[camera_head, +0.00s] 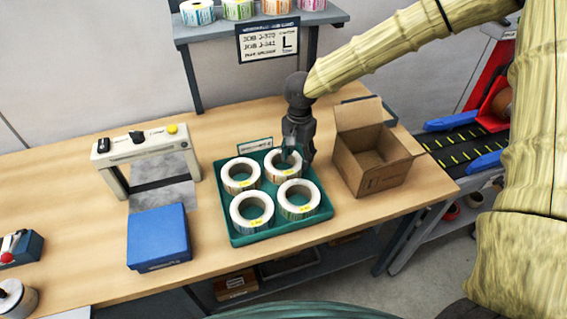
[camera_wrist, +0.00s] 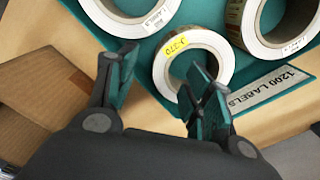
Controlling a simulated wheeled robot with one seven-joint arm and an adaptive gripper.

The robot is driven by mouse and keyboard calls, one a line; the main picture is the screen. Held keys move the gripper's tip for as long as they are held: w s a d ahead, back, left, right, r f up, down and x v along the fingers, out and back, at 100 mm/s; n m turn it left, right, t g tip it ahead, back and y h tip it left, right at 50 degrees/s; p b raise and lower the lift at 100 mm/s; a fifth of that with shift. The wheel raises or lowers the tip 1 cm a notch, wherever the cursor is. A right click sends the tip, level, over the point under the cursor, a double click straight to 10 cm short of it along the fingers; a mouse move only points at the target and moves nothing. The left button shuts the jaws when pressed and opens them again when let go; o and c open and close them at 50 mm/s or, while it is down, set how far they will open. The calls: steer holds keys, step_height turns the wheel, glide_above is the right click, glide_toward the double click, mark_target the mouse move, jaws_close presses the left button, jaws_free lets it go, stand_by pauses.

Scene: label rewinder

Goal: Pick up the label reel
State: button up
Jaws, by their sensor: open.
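Several white label reels stand in a green tray (camera_head: 240,238) on the wooden table. The back right label reel (camera_head: 274,172) is the closest to my gripper (camera_head: 294,150), which points down at its rear right edge. In the wrist view my gripper (camera_wrist: 160,72) is open and empty. That reel, with a yellow "J-270" label, shows there too (camera_wrist: 161,66). One finger is left of the reel, apart from it in the picture; the other overlaps the reel's near rim and opening. I cannot tell whether it touches. Parts of the reel are hidden behind this finger.
An open cardboard box (camera_head: 372,176) stands close to the right of my gripper. A blue box (camera_head: 158,237) and a white frame-like device (camera_head: 150,155) stand left of the tray. A shelf (camera_head: 262,27) with more reels is above the back.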

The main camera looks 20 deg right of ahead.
mark_target(295, 167)
steer(key=shift+s+a+f, duration=0.1)
steer(key=shift+s+f, duration=0.05)
steer(key=shift+f, duration=0.1)
steer(key=w+f, duration=0.2)
steer(key=f, duration=0.1)
steer(key=shift+a, duration=0.1)
steer(key=f, duration=0.1)
steer(key=s+f+p, duration=0.1)
steer(key=f, duration=0.1)
steer(key=shift+f, duration=0.2)
steer(key=shift+w+f, duration=0.2)
steer(key=shift+f, duration=0.2)
steer(key=shift+s+r, duration=0.15)
jaws_close()
